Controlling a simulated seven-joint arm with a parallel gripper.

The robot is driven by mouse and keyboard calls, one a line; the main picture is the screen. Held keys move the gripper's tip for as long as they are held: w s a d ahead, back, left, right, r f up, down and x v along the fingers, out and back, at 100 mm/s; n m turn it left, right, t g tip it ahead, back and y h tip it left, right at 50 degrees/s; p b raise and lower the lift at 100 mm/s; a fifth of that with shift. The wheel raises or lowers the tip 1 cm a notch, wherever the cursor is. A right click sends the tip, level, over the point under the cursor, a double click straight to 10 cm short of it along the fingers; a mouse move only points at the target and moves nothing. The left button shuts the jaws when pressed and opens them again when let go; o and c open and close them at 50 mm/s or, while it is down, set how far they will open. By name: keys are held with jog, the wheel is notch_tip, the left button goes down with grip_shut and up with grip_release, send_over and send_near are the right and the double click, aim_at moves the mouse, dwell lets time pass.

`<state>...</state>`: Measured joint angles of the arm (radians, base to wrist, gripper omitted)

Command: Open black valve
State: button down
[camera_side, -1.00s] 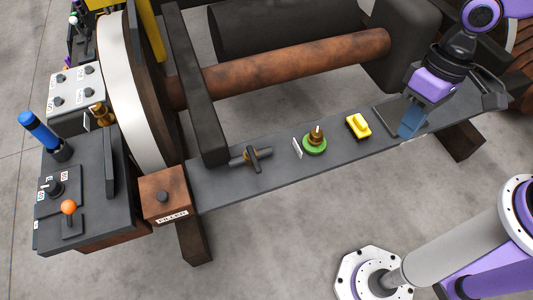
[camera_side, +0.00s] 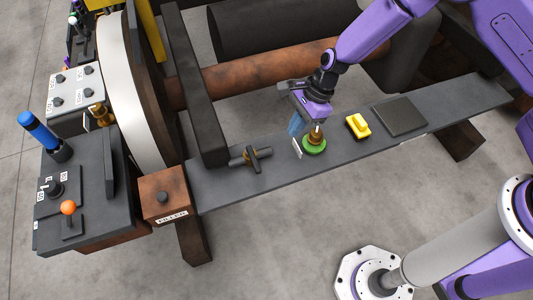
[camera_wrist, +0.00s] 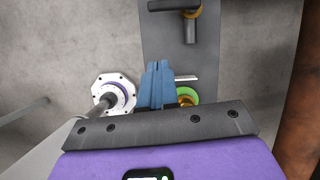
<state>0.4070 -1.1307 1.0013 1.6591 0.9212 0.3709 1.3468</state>
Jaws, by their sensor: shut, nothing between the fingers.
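The black valve (camera_side: 253,157) has a dark T-shaped handle with a brass-coloured collar and sits on the grey beam, left of the green-ringed valve. It also shows at the top of the wrist view (camera_wrist: 186,8). My gripper (camera_side: 297,126) is above the beam, just behind and left of the green-ringed valve and to the right of the black valve. Its blue fingers (camera_wrist: 157,85) are together with nothing between them. The gripper is apart from the black valve.
The green-ringed brass valve (camera_side: 314,144) is close to my fingers, with a white plate (camera_side: 297,147) beside it. A dark upright bar (camera_side: 200,100) stands behind and left of the black valve.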

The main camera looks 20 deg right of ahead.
aim_at(254, 160)
jog(key=shift+w+f+m, duration=0.45)
jog(key=shift+f+m, duration=0.15)
jog(key=shift+f, duration=0.15)
jog(key=shift+f, duration=0.1)
jog(key=x, duration=1)
jog(key=a, duration=0.2)
jog(key=shift+a, duration=0.95)
